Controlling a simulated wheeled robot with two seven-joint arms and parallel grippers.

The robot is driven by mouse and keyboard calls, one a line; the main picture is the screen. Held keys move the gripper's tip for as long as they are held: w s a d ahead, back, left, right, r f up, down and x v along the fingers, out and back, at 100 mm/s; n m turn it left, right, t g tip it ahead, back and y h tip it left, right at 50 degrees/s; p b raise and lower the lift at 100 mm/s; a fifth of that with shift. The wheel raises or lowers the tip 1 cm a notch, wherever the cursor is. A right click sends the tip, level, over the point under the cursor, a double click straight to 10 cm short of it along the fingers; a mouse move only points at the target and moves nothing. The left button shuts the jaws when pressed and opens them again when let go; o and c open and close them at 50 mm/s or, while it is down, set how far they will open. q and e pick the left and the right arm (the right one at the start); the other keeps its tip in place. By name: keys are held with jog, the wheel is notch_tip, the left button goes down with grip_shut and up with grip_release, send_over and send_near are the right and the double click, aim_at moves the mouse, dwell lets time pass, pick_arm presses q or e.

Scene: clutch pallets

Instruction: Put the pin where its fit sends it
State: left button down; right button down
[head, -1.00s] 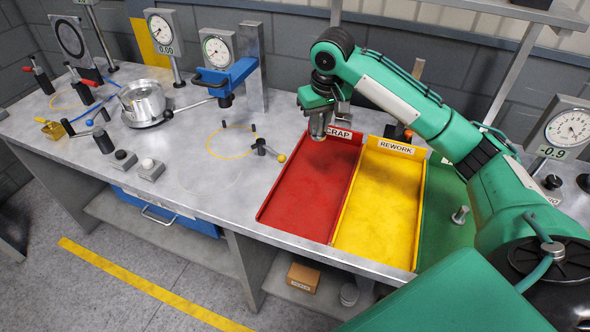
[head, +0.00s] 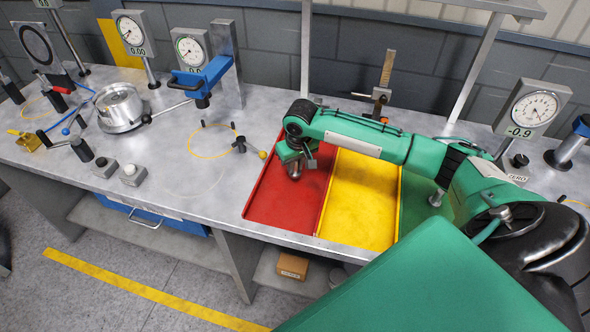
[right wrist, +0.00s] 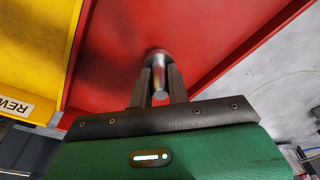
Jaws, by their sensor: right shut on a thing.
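My right gripper (head: 294,166) is low over the red tray (head: 278,207), toward its back end. In the right wrist view the gripper (right wrist: 158,84) is shut on a metal pin (right wrist: 158,62), whose far end points at the red tray floor (right wrist: 205,40). I cannot tell whether the pin touches the floor. The yellow tray (head: 355,215) lies beside the red one, with its REWORK label (right wrist: 14,106) in the wrist view. The green tray (head: 411,208) is right of it and holds another metal pin (head: 437,196). My left gripper is not in view.
Dial gauges stand along the back, one reading -0.9 (head: 533,108) at right.

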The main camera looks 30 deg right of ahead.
aim_at(295, 172)
notch_tip(295, 172, down, 3)
jog(key=shift+f, duration=0.1)
jog(key=shift+f, duration=0.1)
jog(key=c, duration=1.3)
grip_release()
jog(key=shift+c, duration=0.2)
notch_tip(295, 172, up, 12)
jog(key=s+b, duration=0.1)
jog(key=shift+s+b, duration=0.35)
jog(key=shift+s, duration=0.05)
jog(key=shift+a, duration=0.1)
